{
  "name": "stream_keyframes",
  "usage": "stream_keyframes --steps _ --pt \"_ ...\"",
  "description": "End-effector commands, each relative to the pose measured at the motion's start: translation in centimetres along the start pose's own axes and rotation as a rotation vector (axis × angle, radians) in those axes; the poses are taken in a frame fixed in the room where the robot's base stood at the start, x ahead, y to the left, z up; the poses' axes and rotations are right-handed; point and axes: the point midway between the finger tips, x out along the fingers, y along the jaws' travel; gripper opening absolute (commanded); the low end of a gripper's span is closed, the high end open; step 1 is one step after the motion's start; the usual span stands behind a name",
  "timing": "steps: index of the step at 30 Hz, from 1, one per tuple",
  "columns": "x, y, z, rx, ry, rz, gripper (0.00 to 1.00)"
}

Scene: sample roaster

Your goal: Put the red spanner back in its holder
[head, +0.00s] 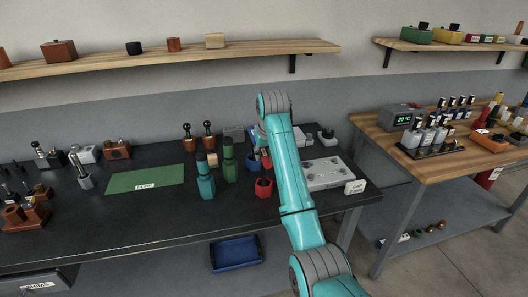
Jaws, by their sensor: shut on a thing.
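My teal arm reaches up over the dark bench and bends down at its top. Its end and my gripper are hidden behind the forearm, so I cannot see the jaws or what is between them. I cannot make out the red spanner for sure. A small patch of red shows beside the forearm, near a small blue thing (253,162), too small to name. A red cup-like thing (263,187) stands on the bench just left of the forearm. I cannot tell which thing is the spanner's holder.
The dark bench (120,225) has a green mat (145,179) at left. A teal bottle-like thing (205,180) and a green one (229,162) stand left of my arm. A grey plate (325,172) lies right. A wooden bench (385,125) stands farther right. A blue tray (236,254) sits below.

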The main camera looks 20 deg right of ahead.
Motion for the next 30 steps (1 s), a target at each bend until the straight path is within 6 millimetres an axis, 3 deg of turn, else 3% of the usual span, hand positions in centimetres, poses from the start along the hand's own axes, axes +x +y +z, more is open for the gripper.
stream_keyframes --steps 19,20,23,30 --pt "1.5 0.0 0.6 0.0 0.002 0.0 0.0" --pt "1.4 0.0 0.6 0.0 0.002 0.0 0.33" --pt "1.4 0.0 0.6 0.0 0.002 0.0 0.58" --pt "1.5 0.0 0.6 0.0 0.0 0.0 0.58"
